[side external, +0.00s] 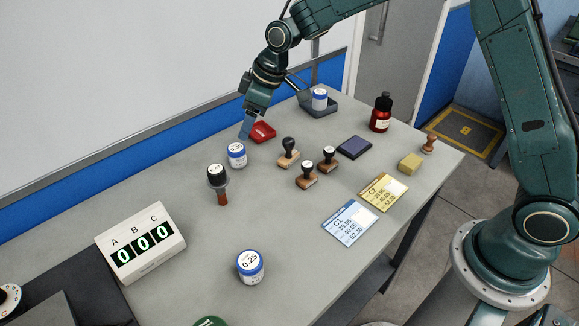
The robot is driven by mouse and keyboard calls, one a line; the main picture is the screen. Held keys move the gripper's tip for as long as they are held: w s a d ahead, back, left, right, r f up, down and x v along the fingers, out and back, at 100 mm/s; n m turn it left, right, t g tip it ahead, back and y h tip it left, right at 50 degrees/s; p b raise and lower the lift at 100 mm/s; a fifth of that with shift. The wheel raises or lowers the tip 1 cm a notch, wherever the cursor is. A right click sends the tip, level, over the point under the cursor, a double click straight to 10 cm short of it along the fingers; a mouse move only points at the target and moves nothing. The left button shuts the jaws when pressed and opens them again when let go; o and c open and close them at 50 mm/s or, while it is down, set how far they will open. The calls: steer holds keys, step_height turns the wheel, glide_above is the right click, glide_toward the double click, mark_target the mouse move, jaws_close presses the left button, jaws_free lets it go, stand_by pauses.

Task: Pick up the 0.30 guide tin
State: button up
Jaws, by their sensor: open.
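A white tin with a blue rim (236,155) stands upright on the bench below my gripper; the number on its lid is too small to read surely. A similar tin marked 0.25 (250,268) stands at the front of the bench. A third such tin (319,99) sits in a grey tray (328,109) at the back, its number unreadable. I cannot tell for sure which is the 0.30 tin. My gripper (246,129) is open and empty, pointing down, just above and behind the first tin, apart from it as far as I can see.
A red dish (262,132) lies right beside my gripper. Several stamps, including one (288,153), stand to the right. A dark-handled tool (218,183) is near the first tin.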

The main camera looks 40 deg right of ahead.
mark_target(238, 147)
steer(key=shift+x, duration=3.1)
steer(key=shift+x, duration=2.55)
steer(key=shift+w, duration=0.1)
steer(key=shift+r, duration=0.1)
steer(key=c, duration=1.2)
steer(key=shift+o, duration=0.2)
step_height(238, 147, up, 20)
